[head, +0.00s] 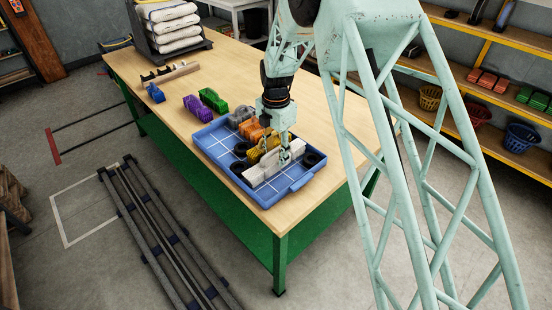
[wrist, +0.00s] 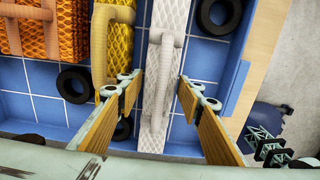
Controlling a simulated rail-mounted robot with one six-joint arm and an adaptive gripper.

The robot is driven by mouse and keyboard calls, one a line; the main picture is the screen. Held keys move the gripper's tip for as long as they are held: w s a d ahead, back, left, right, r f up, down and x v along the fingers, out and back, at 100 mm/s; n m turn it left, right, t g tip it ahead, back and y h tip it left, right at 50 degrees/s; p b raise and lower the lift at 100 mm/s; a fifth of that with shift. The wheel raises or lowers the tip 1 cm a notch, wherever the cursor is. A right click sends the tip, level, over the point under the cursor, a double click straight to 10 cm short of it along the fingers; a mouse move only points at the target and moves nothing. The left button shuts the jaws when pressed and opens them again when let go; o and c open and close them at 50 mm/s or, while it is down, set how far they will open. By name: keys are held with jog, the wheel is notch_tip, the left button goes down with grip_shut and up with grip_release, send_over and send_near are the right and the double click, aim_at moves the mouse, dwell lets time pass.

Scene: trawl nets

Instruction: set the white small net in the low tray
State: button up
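The white small net (head: 262,170) is a long, pale mesh bundle with a looped handle. It lies inside the low blue tray (head: 292,188), at the tray's near right part; in the wrist view the net (wrist: 158,85) stands upright in the picture's middle. My gripper (head: 286,156) is down over the net. In the wrist view its fingers (wrist: 160,83) stand on either side of the net, with gaps showing, so it looks open. The net's underside is hidden.
A yellow net (wrist: 113,50) and an orange net (wrist: 70,30) lie left of the white one, with black rings (wrist: 75,84) around. Green (head: 212,99), purple (head: 197,108) and blue (head: 155,93) nets lie on the table outside the tray. The table's left part has free room.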

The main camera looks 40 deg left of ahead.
notch_tip(320, 180, up, 10)
jog(key=shift+f+p, duration=0.15)
jog(key=shift+p, duration=0.3)
jog(key=shift+d, duration=0.1)
dwell(0.6)
